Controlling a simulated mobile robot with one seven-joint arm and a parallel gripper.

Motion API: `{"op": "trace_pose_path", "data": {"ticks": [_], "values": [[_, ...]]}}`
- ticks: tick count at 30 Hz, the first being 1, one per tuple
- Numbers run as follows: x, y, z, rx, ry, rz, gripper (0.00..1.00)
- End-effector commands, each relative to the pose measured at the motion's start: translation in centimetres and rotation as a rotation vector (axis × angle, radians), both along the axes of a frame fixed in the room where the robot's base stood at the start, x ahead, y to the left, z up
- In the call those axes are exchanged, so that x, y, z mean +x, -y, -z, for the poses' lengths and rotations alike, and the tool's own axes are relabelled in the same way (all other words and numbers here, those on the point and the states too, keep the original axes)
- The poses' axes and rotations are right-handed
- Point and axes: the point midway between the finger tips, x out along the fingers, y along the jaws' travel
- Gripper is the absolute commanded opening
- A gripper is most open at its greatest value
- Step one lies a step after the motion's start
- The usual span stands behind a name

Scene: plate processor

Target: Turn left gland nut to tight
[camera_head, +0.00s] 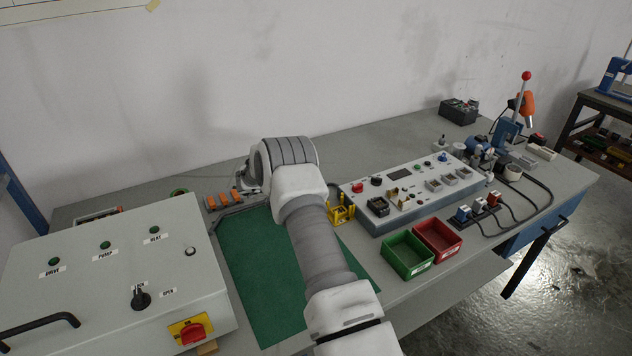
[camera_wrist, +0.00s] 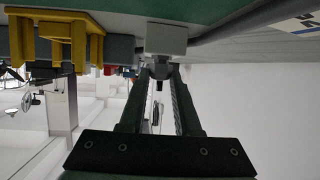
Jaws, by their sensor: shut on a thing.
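In the wrist view, a small dark gland nut (camera_wrist: 160,71) sits against a light grey block (camera_wrist: 166,38). My gripper (camera_wrist: 161,76) has its two long dark fingers shut on this nut, one on each side. The fingertips hide part of the nut, so I cannot read how far it is turned. No second gland nut can be made out. In the head view, my white and grey arm reaches over the green mat (camera_head: 255,270) and hides the gripper, the nut and the grey block.
A yellow stand (camera_head: 341,209) is close beside my arm, and also shows in the wrist view (camera_wrist: 62,40). A control panel (camera_head: 410,190), a green bin (camera_head: 407,255) and a red bin (camera_head: 437,241) lie to the right. A large switch box (camera_head: 110,270) stands left.

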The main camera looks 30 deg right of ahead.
Motion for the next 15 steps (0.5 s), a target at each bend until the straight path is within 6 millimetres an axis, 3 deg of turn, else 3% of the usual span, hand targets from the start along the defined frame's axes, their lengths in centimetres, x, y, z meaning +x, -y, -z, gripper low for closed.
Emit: {"op": "trace_pose_path", "data": {"ticks": [15], "values": [[0.06,0.04,0.05,0.0,0.0,0.035,0.0]]}}
